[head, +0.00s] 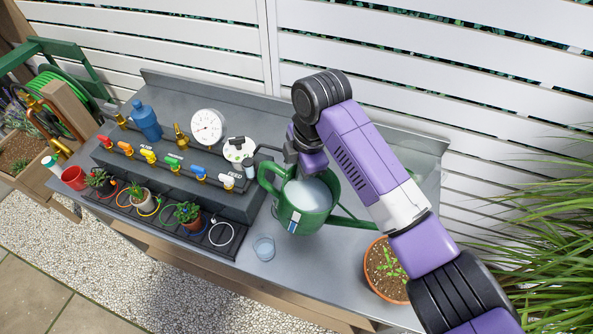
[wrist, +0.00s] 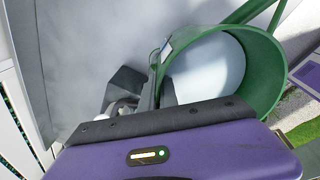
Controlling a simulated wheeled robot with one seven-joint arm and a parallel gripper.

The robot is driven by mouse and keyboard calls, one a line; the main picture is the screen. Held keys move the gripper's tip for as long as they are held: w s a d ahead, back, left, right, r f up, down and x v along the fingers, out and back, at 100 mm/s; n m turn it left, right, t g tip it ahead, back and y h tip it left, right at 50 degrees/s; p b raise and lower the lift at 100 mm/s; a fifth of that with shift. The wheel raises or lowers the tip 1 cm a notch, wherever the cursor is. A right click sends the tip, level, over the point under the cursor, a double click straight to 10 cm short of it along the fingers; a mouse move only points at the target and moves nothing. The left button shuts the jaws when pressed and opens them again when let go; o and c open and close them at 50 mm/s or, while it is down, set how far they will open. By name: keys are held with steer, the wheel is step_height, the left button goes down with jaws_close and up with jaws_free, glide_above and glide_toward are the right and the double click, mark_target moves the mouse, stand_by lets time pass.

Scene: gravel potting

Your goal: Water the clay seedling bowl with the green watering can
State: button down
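The green watering can (head: 303,222) stands on the grey bench top, its loop handle at left and its spout pointing right toward the clay bowl. Pale liquid shows inside it. My gripper (head: 303,168) is at the can's back rim. In the wrist view, one dark finger of my gripper (wrist: 148,92) is outside the can's wall and the other is inside its mouth (wrist: 250,50). I cannot tell whether they press on the wall. The clay seedling bowl (head: 372,278), with soil and small green seedlings, stands at the bench's front right, partly hidden by my arm.
A clear cup (head: 263,248) stands just left of the can. A grey block with coloured valves, a gauge (head: 208,127) and a blue bottle (head: 146,120) is at left. Small potted plants stand in a black tray (head: 165,222). A white slatted fence closes the back.

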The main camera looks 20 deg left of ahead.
steer(key=shift+d+f+y+b, duration=0.45)
steer(key=shift+f+y+b, duration=0.2)
steer(key=shift+y+b, duration=0.25)
steer(key=shift+s+d+r+t+y, duration=0.1)
steer(key=shift+d+r+t+y, duration=0.15)
steer(key=shift+r+y, duration=0.4)
steer(key=shift+d+r+t+y+b, duration=0.15)
steer(key=shift+r+t+y+b, duration=0.2)
steer(key=shift+y, duration=0.3)
steer(key=shift+s+d+r+y, duration=0.1)
steer(key=shift+r+y, duration=0.4)
stand_by(5.1)
